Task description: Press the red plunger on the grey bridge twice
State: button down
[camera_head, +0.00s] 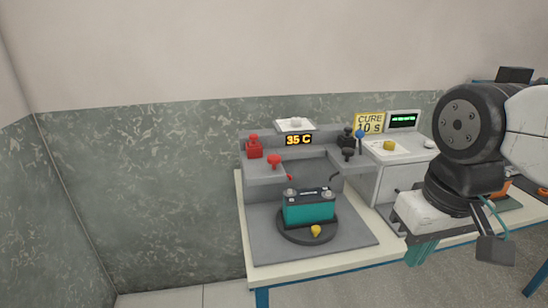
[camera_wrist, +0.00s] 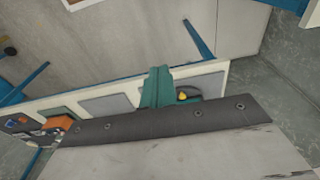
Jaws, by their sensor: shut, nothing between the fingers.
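The grey bridge (camera_head: 264,172) stands at the back of the station on the table. The red plunger (camera_head: 274,160) is a round red knob standing up on the left part of the bridge. Below and in front, a teal battery (camera_head: 309,210) sits on a dark round turntable (camera_head: 283,234). My gripper (camera_head: 418,251) is at the right, in front of the table and well apart from the plunger. Its teal fingers are together and empty; they also show in the wrist view (camera_wrist: 157,88). The plunger is not visible in the wrist view.
A red block (camera_head: 255,149) stands left of the plunger; a black knob (camera_head: 347,154) is on the bridge's right part. A display reading 35 C (camera_head: 299,140) is behind. A yellow CURE 10 s sign (camera_head: 370,122) and a white cabinet (camera_head: 392,180) stand right. Space above the bridge is clear.

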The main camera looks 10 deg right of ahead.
notch_tip(320, 180, up, 10)
jog(key=m+t+y, duration=0.1)
jog(key=m+t, duration=0.7)
send_over(275, 159)
jog(key=shift+f, duration=0.15)
jog(key=shift+f, duration=4.35)
